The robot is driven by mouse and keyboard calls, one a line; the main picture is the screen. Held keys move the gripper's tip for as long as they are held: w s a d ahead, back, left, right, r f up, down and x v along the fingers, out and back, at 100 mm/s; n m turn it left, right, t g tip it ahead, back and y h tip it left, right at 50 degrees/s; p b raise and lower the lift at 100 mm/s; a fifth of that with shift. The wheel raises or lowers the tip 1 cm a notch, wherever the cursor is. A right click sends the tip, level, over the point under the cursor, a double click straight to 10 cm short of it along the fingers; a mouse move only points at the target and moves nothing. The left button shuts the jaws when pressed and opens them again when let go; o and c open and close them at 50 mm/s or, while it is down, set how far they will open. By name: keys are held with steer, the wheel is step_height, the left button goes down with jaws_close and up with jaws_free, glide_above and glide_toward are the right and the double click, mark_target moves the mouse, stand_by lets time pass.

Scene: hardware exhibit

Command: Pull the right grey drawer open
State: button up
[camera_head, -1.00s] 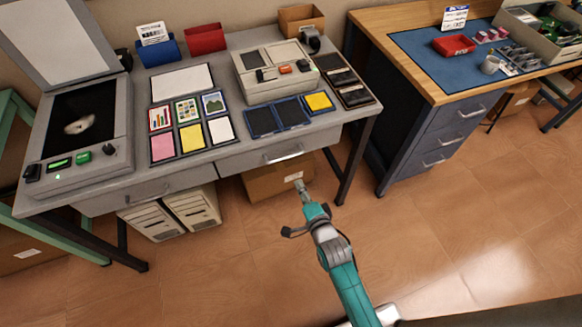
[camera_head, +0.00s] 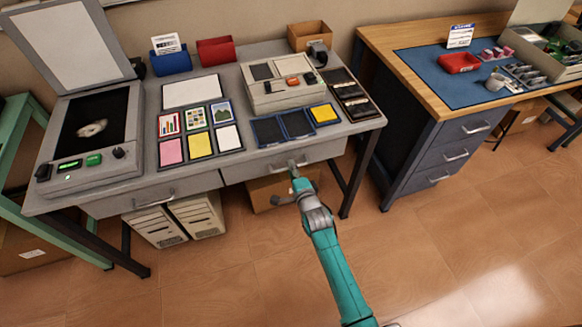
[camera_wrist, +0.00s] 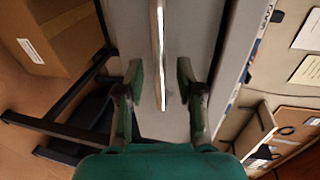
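The right grey drawer (camera_head: 240,171) is in the grey desk, under its top at the front right. It looks shut. Its metal bar handle (camera_head: 273,169) is partly hidden by my gripper (camera_head: 295,168), which is at the handle's right part. In the wrist view the drawer front (camera_wrist: 193,30) runs up the picture, and the bright handle (camera_wrist: 158,35) stands between the two fingers of my gripper (camera_wrist: 160,78). The fingers are spread, with a gap to the handle on each side.
The left drawer (camera_head: 150,190) is beside it. A cardboard box (camera_head: 268,188) and pale computer cases (camera_head: 180,220) are under the desk. A dark desk leg (camera_head: 358,175) stands to the right, then a blue-grey drawer cabinet (camera_head: 440,155). The floor in front is clear.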

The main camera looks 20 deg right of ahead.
steer(key=shift+x, duration=0.85)
jaws_close()
